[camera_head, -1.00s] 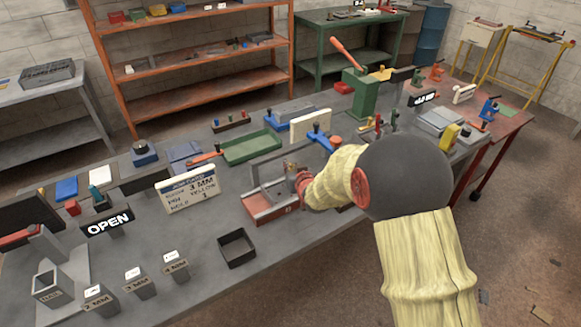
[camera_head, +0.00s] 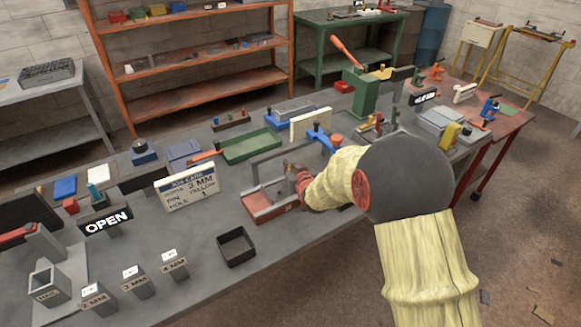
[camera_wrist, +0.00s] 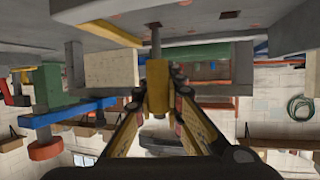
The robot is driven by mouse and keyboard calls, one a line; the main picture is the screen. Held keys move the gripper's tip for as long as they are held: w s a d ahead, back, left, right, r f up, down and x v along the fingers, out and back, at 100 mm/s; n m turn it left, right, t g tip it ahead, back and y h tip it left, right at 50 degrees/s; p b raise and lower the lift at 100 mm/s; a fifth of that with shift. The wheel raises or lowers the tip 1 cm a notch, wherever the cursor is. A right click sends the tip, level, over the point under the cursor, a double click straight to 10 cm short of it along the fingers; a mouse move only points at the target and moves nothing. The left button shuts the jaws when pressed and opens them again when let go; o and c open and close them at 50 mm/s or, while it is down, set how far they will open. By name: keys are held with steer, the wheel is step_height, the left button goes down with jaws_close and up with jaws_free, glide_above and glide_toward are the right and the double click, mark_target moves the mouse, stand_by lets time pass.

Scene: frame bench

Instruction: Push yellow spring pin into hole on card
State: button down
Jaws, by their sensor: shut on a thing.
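My gripper (camera_wrist: 157,95) is shut on a yellow body (camera_wrist: 157,88) with a grey shaft (camera_wrist: 156,42), seen in the wrist view. The shaft runs to a grey surface with small reddish round marks; whether its tip is inside a hole I cannot tell. In the head view my gripper (camera_head: 292,172) is at a red-based grey fixture (camera_head: 272,203), and my arm hides part of it. The job card (camera_head: 188,188) stands left of the fixture and reads 3 mm, pin yellow, hole 1.
A black open bin (camera_head: 236,247) stands in front of the fixture. A green tray (camera_head: 250,147), a cream block (camera_head: 311,125) and a blue clamp (camera_head: 322,138) are behind it. Labelled holders (camera_head: 136,282) stand front left. A green press (camera_head: 361,95) stands farther back.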

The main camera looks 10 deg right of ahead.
steer(key=shift+f+b, duration=0.85)
steer(key=shift+f, duration=0.15)
steer(key=c, duration=1.8)
jaws_free()
steer(key=shift+s+f, duration=0.1)
steer(key=shift+f, duration=0.1)
steer(key=shift+s, duration=0.1)
steer(key=v, duration=1.1)
steer(key=shift+s+r, duration=0.3)
steer(key=shift+r, duration=0.1)
steer(key=shift+d+r, duration=0.1)
steer(key=s+r+g, duration=0.2)
steer(key=s+r, duration=0.1)
steer(key=s, duration=0.8)
steer(key=s+r+g, duration=0.3)
steer(key=s+r, duration=0.1)
steer(key=s, duration=0.7)
steer(key=s+r+g, duration=0.2)
steer(key=s+r, duration=0.2)
steer(key=s, duration=0.8)
steer(key=shift+g, duration=0.4)
